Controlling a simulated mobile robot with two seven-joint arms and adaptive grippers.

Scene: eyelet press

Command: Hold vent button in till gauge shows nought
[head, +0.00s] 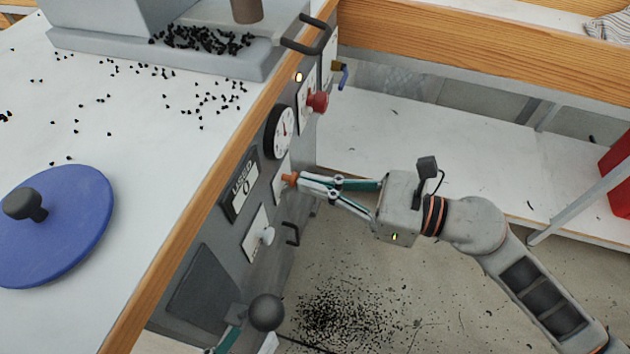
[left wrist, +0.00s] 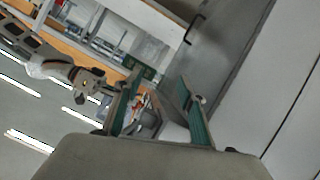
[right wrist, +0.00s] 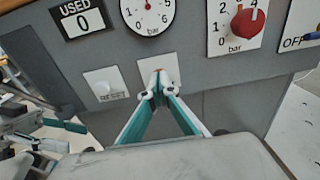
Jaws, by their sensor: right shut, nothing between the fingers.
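The orange vent button (head: 289,179) sits on a white plate (right wrist: 171,66) on the machine's grey front panel. My right gripper (head: 303,182) is shut and empty, its fingertips at the button and seemingly touching it. In the right wrist view the fingertips (right wrist: 158,88) cover the button, so how far it is pressed in cannot be told. The round white gauge (head: 280,132) is above it; in the right wrist view the gauge (right wrist: 147,14) has its red needle pointing upward, away from 0. My left gripper (left wrist: 158,105) is open and empty, mostly out of the head view.
A dark ball knob (head: 266,312) stands low in front. A blue lid (head: 70,225) and scattered black eyelets lie on top. Eyelets also litter the floor.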

